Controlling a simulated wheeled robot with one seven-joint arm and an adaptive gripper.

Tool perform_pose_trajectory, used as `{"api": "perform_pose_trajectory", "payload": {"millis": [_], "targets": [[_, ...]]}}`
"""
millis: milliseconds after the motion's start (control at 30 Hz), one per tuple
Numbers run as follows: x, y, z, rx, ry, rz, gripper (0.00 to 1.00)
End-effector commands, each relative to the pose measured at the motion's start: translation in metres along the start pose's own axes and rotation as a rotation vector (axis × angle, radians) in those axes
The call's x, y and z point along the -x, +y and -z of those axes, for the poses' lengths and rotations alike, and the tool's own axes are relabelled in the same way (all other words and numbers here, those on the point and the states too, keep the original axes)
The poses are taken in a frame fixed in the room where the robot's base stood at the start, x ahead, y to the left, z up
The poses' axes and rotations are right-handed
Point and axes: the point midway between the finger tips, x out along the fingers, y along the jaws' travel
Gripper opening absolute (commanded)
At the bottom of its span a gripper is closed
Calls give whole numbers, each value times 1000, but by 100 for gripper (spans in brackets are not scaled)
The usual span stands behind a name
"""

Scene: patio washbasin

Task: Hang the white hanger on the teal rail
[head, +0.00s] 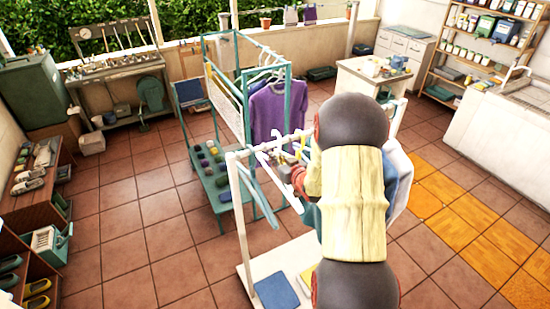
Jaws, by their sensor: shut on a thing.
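The teal rail (265,74) is the top of a teal frame left of centre, with a purple shirt (279,110) and several hangers on it. In front of it stands a white rack (238,158) with several light hangers. My gripper (300,178) shows only in part at the left edge of my arm, by this rack. A white hanger (285,190) is at its tips, and the gripper appears shut on it. My arm hides most of the gripper and the hanger's far side. I cannot tell whether the hanger touches the white rack.
A light blue hanger (257,188) hangs on the white rack, close left of my gripper. Pale blue cloth (398,180) hangs to the right of my arm. A teal bench (212,182) with small round items stands left of the rack. Tiled floor is open at left and right.

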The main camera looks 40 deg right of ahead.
Motion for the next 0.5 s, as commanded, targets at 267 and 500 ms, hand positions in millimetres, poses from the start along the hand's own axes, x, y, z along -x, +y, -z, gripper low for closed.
{"api": "perform_pose_trajectory", "payload": {"millis": [267, 500], "targets": [[27, 1, -4, 0, 0, -2, 0], [62, 1, -9, 0, 0, -3, 0]]}}
